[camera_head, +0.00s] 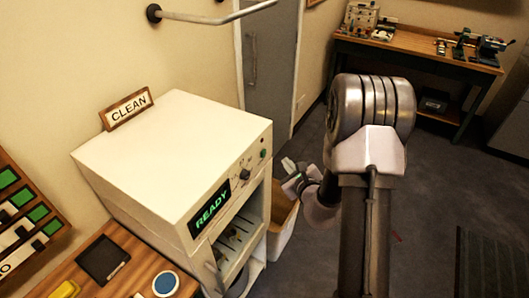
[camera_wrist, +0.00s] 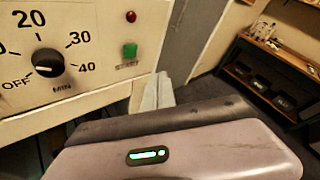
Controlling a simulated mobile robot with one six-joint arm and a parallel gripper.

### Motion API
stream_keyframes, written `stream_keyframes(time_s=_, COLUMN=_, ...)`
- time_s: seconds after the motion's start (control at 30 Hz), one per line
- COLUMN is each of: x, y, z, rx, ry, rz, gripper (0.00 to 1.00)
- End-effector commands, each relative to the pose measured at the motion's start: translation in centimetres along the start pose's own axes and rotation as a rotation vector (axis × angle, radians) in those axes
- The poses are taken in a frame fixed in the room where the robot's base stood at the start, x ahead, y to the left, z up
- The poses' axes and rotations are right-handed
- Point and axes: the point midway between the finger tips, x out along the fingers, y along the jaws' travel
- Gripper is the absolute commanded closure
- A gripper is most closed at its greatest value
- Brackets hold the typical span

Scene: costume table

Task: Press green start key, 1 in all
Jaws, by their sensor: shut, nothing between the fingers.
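In the wrist view the green key (camera_wrist: 130,50) stands below a round red lamp (camera_wrist: 130,16), left of and above my fingers. My gripper (camera_head: 287,164) is at the right of the panel, near the key. In the wrist view my gripper (camera_wrist: 157,85) shows pale fingers, shut and empty. The fingers look apart from the key, though the exact gap is hard to tell. The display (camera_head: 211,204) reads READY.
A timer dial (camera_wrist: 48,62) sits left of the key. A CLEAN sign (camera_head: 126,109) stands on the white machine (camera_head: 165,140). Below the panel is an open bay with a rack. A bin (camera_head: 282,222) stands beside the machine, and a workbench (camera_head: 415,55) is at the back right.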

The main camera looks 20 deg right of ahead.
Motion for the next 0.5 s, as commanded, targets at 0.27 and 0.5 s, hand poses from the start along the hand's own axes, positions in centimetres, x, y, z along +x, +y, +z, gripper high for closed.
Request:
stream_keyframes(time_s=0.27, x=2.5, y=1.9, z=1.9, rx=-0.001, ry=-0.001, rz=0.003, gripper=1.00)
stream_keyframes(time_s=0.5, x=3.2, y=2.4, z=2.4, rx=0.000, ry=-0.001, rz=0.001, gripper=1.00)
